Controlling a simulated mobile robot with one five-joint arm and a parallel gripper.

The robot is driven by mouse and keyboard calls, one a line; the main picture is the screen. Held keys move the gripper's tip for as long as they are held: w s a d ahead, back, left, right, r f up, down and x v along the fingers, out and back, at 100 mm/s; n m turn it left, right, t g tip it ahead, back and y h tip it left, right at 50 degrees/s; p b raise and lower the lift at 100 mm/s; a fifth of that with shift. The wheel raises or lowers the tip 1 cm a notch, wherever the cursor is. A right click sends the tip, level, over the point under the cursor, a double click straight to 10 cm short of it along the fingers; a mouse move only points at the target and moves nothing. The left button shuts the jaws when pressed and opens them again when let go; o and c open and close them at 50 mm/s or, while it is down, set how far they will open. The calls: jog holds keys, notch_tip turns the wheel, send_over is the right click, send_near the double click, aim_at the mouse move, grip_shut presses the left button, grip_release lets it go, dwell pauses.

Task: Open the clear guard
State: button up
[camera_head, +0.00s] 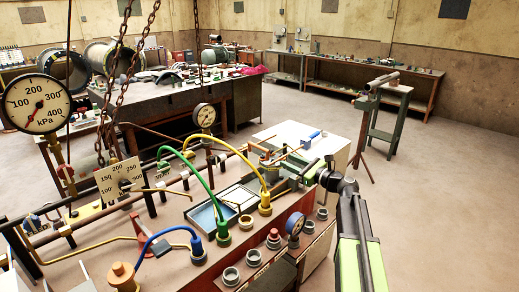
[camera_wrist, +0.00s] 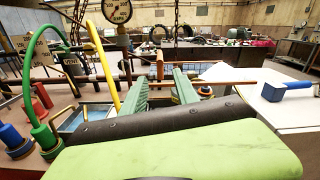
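A shallow framed box with a pale, glassy blue-grey panel (camera_head: 207,215) sits on the bench console, with a paler panel (camera_head: 240,196) beside it. One of these may be the clear guard; I cannot tell for sure. Part of a blue-edged frame (camera_wrist: 90,112) shows in the wrist view, left of my fingers. My gripper (camera_head: 297,172) is to the right of the panels, over the console's back right part. In the wrist view its two green ribbed fingers (camera_wrist: 160,82) stand apart with nothing seen gripped between them. My wrist hides what lies below.
Blue, green and yellow hoses (camera_head: 205,165) arch over the console near the panels. Gauges (camera_head: 37,104), pipes and hanging chains (camera_head: 122,60) stand to the left. A blue-handled tool (camera_head: 311,137) lies on a white surface behind my gripper.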

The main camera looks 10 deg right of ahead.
send_near(251, 144)
jog(key=x, duration=0.5)
jog(key=shift+w+d+f, duration=0.2)
jog(key=shift+w, duration=0.05)
jog(key=shift+c, duration=0.2)
grip_shut()
dwell(0.8)
